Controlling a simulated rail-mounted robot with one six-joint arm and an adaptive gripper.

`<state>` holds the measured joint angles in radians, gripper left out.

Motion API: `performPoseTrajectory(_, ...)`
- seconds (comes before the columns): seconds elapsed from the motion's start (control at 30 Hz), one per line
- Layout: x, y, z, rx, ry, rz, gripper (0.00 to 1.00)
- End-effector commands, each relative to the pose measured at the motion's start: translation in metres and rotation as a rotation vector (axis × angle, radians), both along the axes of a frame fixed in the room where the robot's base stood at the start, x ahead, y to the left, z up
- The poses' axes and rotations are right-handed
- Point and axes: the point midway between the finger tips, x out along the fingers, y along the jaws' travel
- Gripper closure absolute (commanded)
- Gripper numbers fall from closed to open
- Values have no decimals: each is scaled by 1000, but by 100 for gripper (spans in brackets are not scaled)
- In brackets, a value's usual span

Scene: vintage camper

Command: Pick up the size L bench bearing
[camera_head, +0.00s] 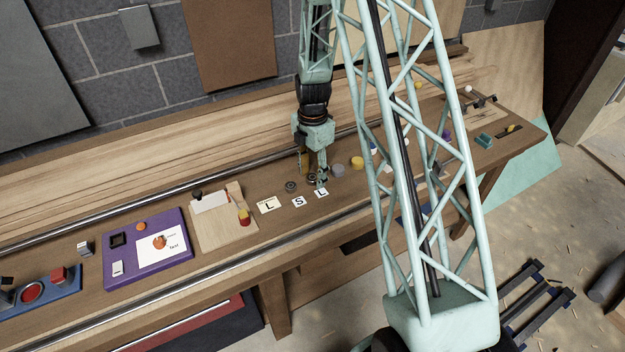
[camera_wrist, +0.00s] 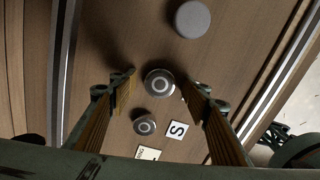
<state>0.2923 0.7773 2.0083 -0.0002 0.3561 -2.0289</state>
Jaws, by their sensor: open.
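Two round metal bearings lie on the wooden bench. The larger bearing (camera_wrist: 159,83) lies between my fingertips in the wrist view, with no clear contact; in the head view it is partly hidden by my gripper (camera_head: 313,175). The smaller bearing (camera_head: 291,187) lies to its left, and also shows in the wrist view (camera_wrist: 145,124). My gripper (camera_wrist: 158,80) is open and empty, pointing down. White cards lie in front of the bearings: an L card (camera_head: 269,204), an S card (camera_head: 298,202) and another L card (camera_head: 321,193), partly hidden in the wrist view.
A grey disc (camera_head: 338,171) and a yellow piece (camera_head: 357,162) stand to the right. A wooden board (camera_head: 222,235) and a purple panel (camera_head: 120,275) lie to the left. A metal rail (camera_head: 200,277) runs along the bench front.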

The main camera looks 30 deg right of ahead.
Motion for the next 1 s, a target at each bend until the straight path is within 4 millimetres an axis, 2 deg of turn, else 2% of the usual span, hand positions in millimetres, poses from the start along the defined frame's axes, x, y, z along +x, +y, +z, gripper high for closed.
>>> performPoseTrajectory(0.13,0,0,0,0,0,0,57)
performPoseTrajectory(0.43,0,0,0,0,0,0,84)
performPoseTrajectory(1.0,1,0,8,-1,-2,0,86)
